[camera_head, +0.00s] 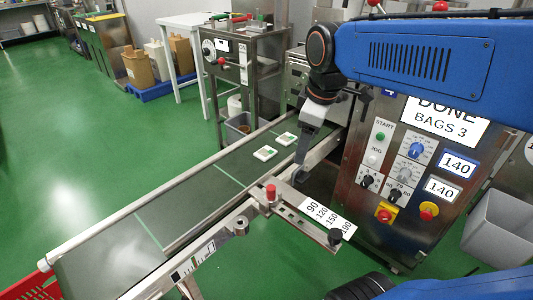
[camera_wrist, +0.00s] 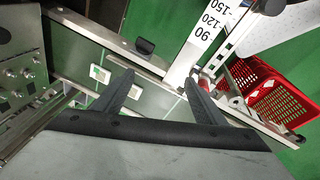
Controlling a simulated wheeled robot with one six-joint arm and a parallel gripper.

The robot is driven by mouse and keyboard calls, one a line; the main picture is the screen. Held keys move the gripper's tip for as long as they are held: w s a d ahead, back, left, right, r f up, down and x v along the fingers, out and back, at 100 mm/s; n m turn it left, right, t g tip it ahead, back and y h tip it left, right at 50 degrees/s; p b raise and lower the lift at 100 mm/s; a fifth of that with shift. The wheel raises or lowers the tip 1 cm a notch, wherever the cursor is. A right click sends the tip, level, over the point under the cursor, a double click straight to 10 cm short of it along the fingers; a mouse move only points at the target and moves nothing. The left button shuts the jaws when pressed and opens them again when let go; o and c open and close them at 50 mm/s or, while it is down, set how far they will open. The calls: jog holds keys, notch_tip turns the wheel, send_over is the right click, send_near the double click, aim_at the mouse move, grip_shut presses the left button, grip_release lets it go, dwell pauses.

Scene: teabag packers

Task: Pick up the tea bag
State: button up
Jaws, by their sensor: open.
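Two white tea bags with green labels lie flat on the dark green conveyor belt (camera_head: 205,190). The nearer tea bag (camera_head: 265,153) is a little left of the farther tea bag (camera_head: 286,139). In the wrist view, one tea bag (camera_wrist: 100,74) is left of my fingers and the other tea bag (camera_wrist: 134,91) shows close beside the left finger. My gripper (camera_head: 300,176) hangs near the belt's right rail, to the right of both bags and apart from them. In the wrist view my gripper (camera_wrist: 159,77) is open with nothing between its fingers.
A steel machine (camera_head: 345,190) with buttons and dials stands right of the belt. A numbered scale bar (camera_head: 325,215) and a red knob (camera_head: 270,192) sit at the belt's right rail. A red basket (camera_wrist: 278,98) is at the belt's near end. Green floor lies open at left.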

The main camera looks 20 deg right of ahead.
jog(key=w+a+r+n+g, duration=0.1)
jog(key=w+a+r+n, duration=0.15)
jog(key=w+n, duration=0.55)
jog(key=n+g, duration=0.2)
jog(key=n, duration=0.4)
send_over(264, 152)
notch_tip(264, 152, down, 17)
jog(key=shift+s+r, duration=0.1)
jog(key=shift+s, duration=0.05)
jog(key=shift+c, duration=0.4)
jog(key=c, duration=1.1)
